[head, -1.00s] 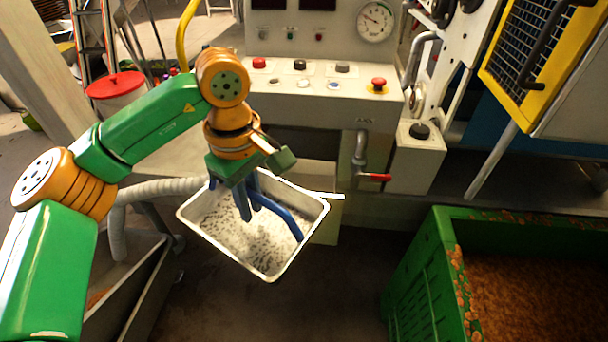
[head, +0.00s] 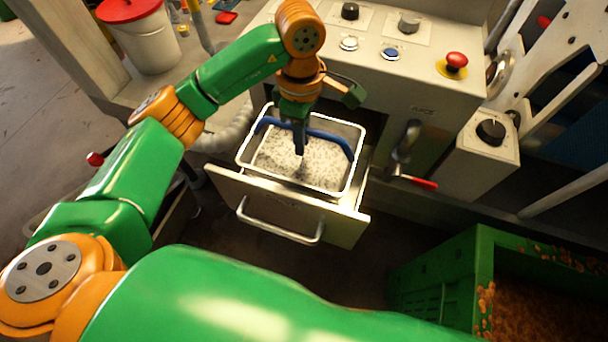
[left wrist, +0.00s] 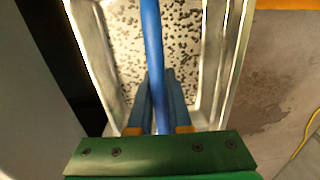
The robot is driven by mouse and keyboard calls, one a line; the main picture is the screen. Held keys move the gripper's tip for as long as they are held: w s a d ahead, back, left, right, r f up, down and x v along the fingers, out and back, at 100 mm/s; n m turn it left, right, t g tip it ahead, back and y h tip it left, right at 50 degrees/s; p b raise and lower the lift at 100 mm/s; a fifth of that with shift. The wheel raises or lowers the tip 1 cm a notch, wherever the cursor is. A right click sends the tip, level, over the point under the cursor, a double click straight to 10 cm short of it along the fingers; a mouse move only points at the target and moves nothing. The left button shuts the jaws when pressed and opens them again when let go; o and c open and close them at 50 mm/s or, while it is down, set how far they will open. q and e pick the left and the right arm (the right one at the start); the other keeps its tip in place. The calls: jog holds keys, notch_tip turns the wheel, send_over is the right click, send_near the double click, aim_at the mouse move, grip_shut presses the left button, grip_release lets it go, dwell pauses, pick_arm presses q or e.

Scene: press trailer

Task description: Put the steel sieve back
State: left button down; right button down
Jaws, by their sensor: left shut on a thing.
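The steel sieve (head: 322,172) is a rectangular metal tray with a speckled bottom and a blue handle (head: 334,139). In the head view it sits level in, or just above, an open drawer (head: 342,222) under the control panel; I cannot tell whether it touches the drawer bottom. My left gripper (head: 300,150) points down over the sieve, shut on the blue handle. In the left wrist view the handle (left wrist: 150,40) runs between the fingers (left wrist: 160,105), with the sieve's speckled bottom (left wrist: 185,50) beyond. My right gripper is out of view.
The drawer has a metal pull handle (head: 280,226) in front. A red-tipped lever (head: 413,182) and a knob box (head: 485,150) stand to its right. A green crate (head: 440,278) is at lower right, a red-lidded bucket (head: 142,36) at upper left. Dark floor lies before the drawer.

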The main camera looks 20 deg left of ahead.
aim_at(302, 163)
pick_arm(q)
notch_tip(302, 163, down, 13)
jog(key=shift+s+f, duration=0.1)
jog(key=shift+f, duration=0.1)
jog(key=shift+f, duration=0.1)
jog(key=c, duration=0.9)
grip_release()
jog(key=shift+b, duration=0.3)
jog(key=shift+o, duration=0.3)
jog(key=shift+r, duration=0.2)
notch_tip(302, 163, up, 5)
jog(key=shift+f+b, duration=0.15)
jog(key=shift+b, duration=0.15)
notch_tip(302, 163, up, 7)
jog(key=shift+a+r+p, duration=0.1)
jog(key=shift+p, duration=0.3)
